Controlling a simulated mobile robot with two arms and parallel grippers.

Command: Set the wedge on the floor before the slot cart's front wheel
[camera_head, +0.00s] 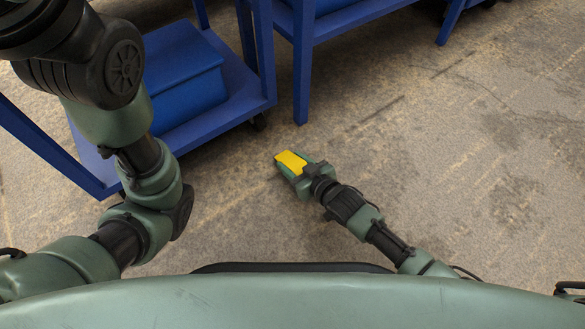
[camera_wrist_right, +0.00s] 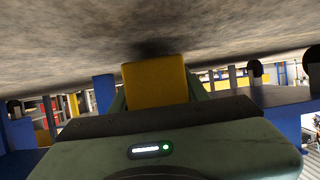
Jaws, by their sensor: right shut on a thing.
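The yellow wedge (camera_head: 291,162) is held in my right gripper (camera_head: 293,165), which is shut on it low over the floor. In the right wrist view the wedge (camera_wrist_right: 155,84) sits between the two fingers, close to the floor, with a dark shadow by its far edge. I cannot tell whether it touches the floor. A blue cart (camera_head: 225,118) stands at the left, with a dark wheel (camera_head: 258,122) under its near right corner. The wedge is below and right of this wheel, apart from it. My left gripper is out of view.
A blue box (camera_head: 190,100) lies on the cart's deck. Another blue frame (camera_head: 303,70) with legs stands behind, at the top. My left arm covers part of the cart. The concrete floor (camera_head: 450,150) to the right is clear.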

